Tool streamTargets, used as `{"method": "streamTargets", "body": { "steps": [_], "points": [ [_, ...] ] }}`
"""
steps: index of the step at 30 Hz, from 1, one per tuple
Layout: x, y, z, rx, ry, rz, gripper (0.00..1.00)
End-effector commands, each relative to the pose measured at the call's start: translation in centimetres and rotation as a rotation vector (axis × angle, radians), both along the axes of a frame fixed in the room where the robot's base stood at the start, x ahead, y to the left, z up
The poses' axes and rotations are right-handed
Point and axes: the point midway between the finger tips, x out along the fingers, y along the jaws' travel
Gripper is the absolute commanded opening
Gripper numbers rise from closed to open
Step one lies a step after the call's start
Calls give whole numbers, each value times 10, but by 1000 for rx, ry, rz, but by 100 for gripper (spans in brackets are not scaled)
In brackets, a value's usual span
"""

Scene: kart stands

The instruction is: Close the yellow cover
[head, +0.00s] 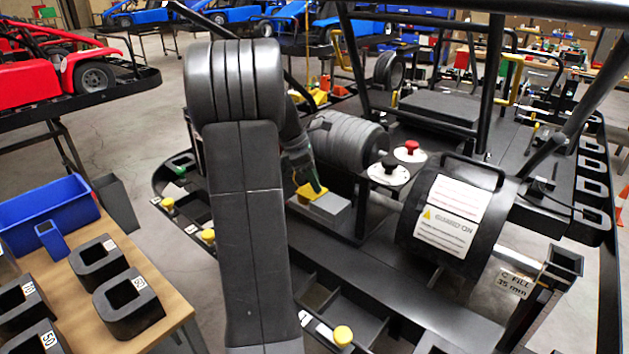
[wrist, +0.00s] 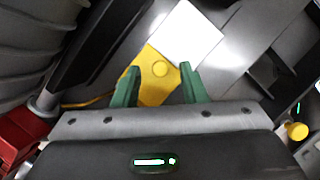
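The yellow cover (head: 307,192) sits at the near-left end of a small light-grey box (head: 329,207) on the black kart stand. In the head view my gripper (head: 316,187) is partly hidden by my arm.
A black ribbed cylinder (head: 345,140) stands close behind the box. Red (head: 411,147) and black (head: 389,162) knobs and a black guard drum (head: 450,220) are to the right. Black frame tubes rise behind. A wooden table with a blue bin (head: 50,209) is at left.

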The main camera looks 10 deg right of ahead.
Motion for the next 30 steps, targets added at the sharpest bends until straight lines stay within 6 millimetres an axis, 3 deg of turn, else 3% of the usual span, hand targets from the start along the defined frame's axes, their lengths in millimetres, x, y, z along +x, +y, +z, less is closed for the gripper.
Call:
{"method": "streamTargets", "body": {
  "steps": [11,18,30],
  "points": [
    [-1,-3,-7,0,0,0,39],
    [-1,-3,-7,1,-1,-1,0],
    [9,5,-3,1,0,0,0]
  ]
}}
